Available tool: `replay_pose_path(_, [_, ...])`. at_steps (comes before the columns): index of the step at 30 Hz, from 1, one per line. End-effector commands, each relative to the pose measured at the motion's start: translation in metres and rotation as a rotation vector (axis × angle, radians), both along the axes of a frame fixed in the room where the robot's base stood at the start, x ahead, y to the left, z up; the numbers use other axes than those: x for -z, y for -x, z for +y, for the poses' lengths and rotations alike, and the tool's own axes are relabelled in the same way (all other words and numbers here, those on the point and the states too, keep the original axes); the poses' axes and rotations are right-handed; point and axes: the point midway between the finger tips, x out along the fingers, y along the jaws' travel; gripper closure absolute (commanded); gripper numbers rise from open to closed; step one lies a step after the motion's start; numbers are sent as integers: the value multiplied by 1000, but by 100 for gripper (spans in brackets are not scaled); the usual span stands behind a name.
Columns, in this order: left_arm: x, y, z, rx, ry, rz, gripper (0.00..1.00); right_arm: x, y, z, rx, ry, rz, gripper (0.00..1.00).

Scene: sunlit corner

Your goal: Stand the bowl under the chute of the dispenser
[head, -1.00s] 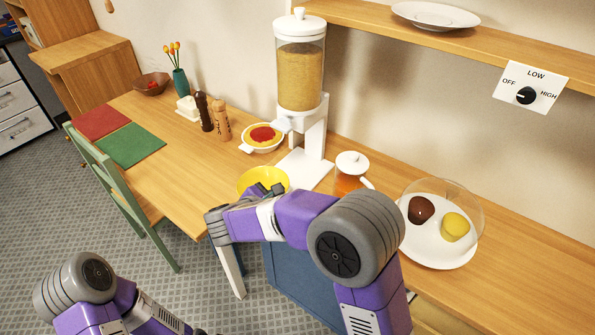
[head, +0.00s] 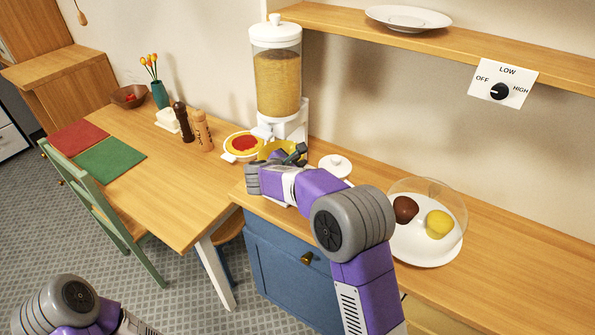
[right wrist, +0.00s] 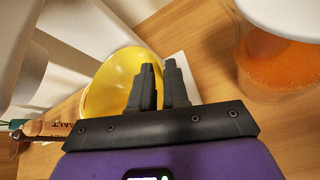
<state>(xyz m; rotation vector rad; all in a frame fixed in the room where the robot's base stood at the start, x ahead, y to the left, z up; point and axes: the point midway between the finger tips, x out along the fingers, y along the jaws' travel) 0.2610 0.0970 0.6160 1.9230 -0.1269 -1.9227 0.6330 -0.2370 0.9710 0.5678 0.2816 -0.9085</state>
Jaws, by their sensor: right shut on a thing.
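The yellow bowl (head: 267,152) is at the dispenser's front, just below the white chute (head: 262,133) in the head view. My right gripper (head: 297,154) is shut on its rim; the arm hides much of the bowl. In the right wrist view, the bowl (right wrist: 108,78) looks tilted, with my right fingers (right wrist: 160,85) at its right rim. The dispenser (head: 277,85) is a clear, grain-filled container on a white stand. Whether the bowl touches the base, largely hidden, I cannot tell. My left gripper is out of view.
A white dish with red and yellow food (head: 241,146) stands close left of the bowl. A domed plate (head: 425,247) stands farther right. A shelf (head: 450,45) runs above.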

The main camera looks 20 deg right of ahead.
Motion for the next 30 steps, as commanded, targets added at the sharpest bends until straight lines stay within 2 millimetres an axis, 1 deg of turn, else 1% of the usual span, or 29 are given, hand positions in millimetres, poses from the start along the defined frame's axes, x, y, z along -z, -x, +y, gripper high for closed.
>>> replay_pose_path(1, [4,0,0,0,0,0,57,10,0,0,1,1,1,100])
replay_pose_path(3, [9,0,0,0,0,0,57,23,1,0,0,1,2,100])
replay_pose_path(6, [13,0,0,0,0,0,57,35,0,0,0,1,0,100])
replay_pose_path(12, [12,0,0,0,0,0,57,35,0,0,1,0,-1,100])
replay_pose_path(13, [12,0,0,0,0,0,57,36,1,0,0,-1,1,82])
replay_pose_path(15, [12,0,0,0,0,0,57,35,1,0,1,0,1,71])
replay_pose_path(18, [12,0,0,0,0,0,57,35,1,0,1,0,1,58])
replay_pose_path(26, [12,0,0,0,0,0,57,35,1,1,1,-1,0,58])
replay_pose_path(30, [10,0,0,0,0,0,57,29,7,8,-1,-1,-1,58])
